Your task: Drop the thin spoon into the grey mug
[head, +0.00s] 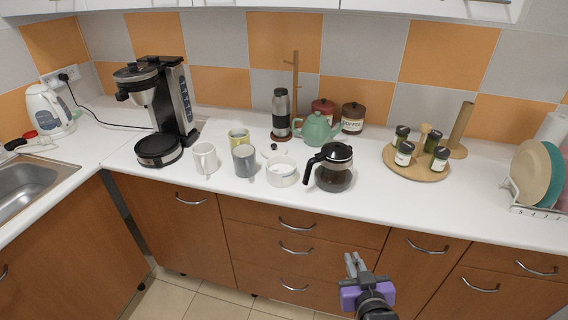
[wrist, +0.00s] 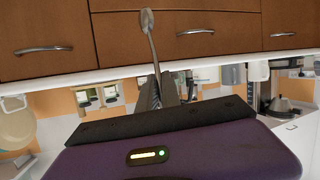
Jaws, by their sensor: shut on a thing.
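The grey mug (head: 244,160) stands upright near the counter's front edge, between a white mug (head: 205,157) and a white bowl (head: 281,171). It also seems to show, upside down, in the wrist view (wrist: 232,74). My gripper (head: 355,265) is in front of the drawers, lower than the counter top and right of the mug, apart from it. In the wrist view my gripper (wrist: 160,88) is shut on the thin spoon (wrist: 152,40), with its grey oval end pointing away from the jaws. The spoon is hard to make out in the head view.
A yellow mug (head: 238,137) stands behind the grey mug. A glass coffee pot (head: 334,172) is to the right, and a coffee machine (head: 160,110) to the left. The counter's front edge (head: 400,222) lies between my gripper and the mugs.

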